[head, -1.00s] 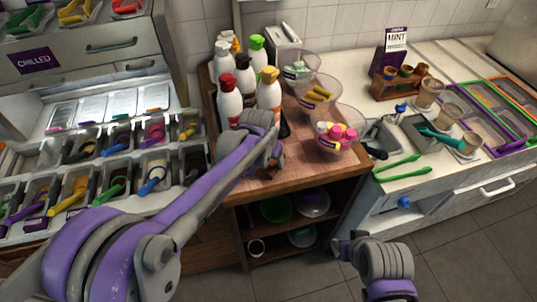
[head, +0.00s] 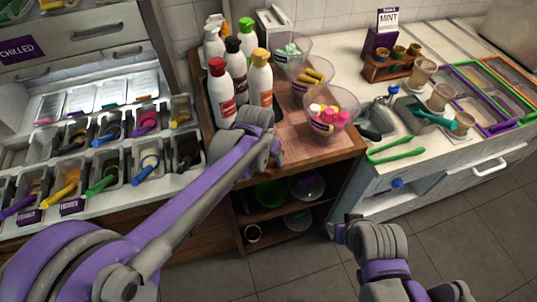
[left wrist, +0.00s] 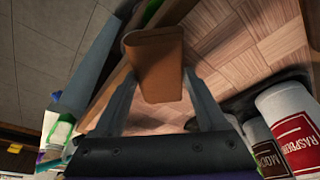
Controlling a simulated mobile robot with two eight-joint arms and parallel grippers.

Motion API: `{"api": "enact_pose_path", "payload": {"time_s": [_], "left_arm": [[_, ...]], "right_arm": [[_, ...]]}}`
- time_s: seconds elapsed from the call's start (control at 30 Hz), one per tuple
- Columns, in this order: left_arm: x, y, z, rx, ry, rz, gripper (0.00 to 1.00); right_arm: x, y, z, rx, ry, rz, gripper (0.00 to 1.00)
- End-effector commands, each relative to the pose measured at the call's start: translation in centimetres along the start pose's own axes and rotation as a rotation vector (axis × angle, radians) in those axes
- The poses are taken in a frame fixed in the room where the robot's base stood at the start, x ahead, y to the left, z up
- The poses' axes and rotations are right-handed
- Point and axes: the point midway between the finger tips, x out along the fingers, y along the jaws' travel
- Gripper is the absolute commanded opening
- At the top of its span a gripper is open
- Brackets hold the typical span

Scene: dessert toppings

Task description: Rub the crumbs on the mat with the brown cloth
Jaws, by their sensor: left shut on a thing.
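The brown cloth (left wrist: 160,68) is folded and held between the two fingers of my left gripper (left wrist: 157,82) in the left wrist view. In the head view my left gripper (head: 268,150) is over the wooden counter top (head: 325,150), right of the sauce bottles; its wrist hides the cloth there. I cannot make out crumbs or a clear mat edge; a paler checked patch (head: 300,128) shows beside the gripper. Whether the cloth touches the surface is unclear. My right gripper (head: 338,230) hangs low in front of the counter, its jaw opening unclear.
Several sauce bottles (head: 260,82) stand close left of the left gripper. Clear bowls (head: 331,115) of toppings stand along the counter's right side. Green tongs (head: 395,153) lie further right. Open shelves (head: 270,217) are under the counter's front edge.

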Motion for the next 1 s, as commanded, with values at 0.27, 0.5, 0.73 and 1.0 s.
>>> {"api": "enact_pose_path", "payload": {"time_s": [0.27,0.5,0.73,1.0], "left_arm": [[-1.8,-0.1,-0.7,0.0,0.002,-0.001,0.0],[-4.2,-0.1,-1.5,0.0,0.004,-0.002,0.0],[-5.9,-0.1,-1.9,0.0,0.003,-0.002,0.0],[-5.8,-0.1,-1.8,0.0,0.001,-0.001,0.0]], "right_arm": [[-1.0,0.0,-1.1,0.0,0.009,0.0,0.5],[-2.3,0.0,-2.6,0.0,0.024,0.0,0.5],[-3.1,0.0,-3.7,0.0,0.035,0.0,0.5],[-3.0,0.0,-3.5,0.0,0.033,0.0,0.5]]}}
